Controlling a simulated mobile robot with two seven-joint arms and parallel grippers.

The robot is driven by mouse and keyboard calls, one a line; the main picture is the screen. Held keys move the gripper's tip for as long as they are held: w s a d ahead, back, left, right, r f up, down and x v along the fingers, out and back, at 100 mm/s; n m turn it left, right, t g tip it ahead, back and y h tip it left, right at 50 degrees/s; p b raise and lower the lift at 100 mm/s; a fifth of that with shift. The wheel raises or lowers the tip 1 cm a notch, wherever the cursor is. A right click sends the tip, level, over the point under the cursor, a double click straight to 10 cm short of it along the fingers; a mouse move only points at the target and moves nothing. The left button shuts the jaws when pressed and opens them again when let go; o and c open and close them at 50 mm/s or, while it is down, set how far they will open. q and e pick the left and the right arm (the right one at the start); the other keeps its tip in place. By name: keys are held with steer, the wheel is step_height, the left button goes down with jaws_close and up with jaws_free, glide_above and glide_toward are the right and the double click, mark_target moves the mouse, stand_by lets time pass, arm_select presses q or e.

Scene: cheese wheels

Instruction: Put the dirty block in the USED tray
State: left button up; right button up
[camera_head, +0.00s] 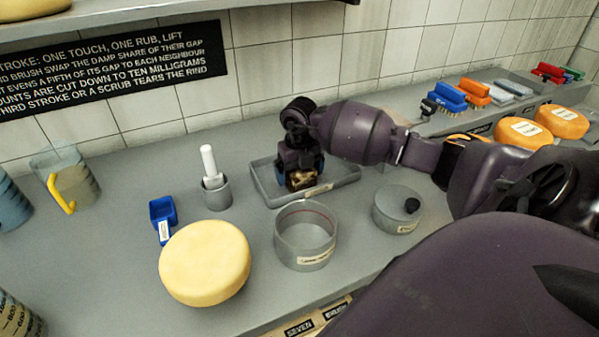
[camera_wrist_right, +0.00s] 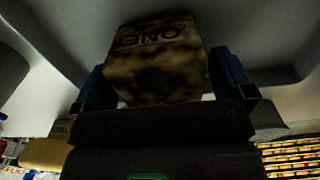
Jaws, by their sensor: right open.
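The dirty block (camera_head: 301,181) is brown and mottled and sits at the grey tray, low between my right gripper's fingers. In the right wrist view the block (camera_wrist_right: 158,70) shows the word ONE on its stained face. The grey tray (camera_head: 346,178) is shallow, with a label on its front rim too small to read. My right gripper (camera_head: 299,172) is over the tray with its blue fingers open, one on each side of the block. I cannot tell whether the fingers touch it. My left gripper is not in view.
A yellow cheese wheel (camera_head: 205,262), an open round container (camera_head: 305,240) and a lidded pot (camera_head: 397,210) stand in front. A blue scoop (camera_head: 163,212) and a grey cup with a white handle (camera_head: 215,190) are left. Coloured brushes (camera_head: 474,93) and orange wheels (camera_head: 524,133) lie right.

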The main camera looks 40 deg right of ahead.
step_height(320, 180, up, 12)
stand_by(0.5)
stand_by(0.4)
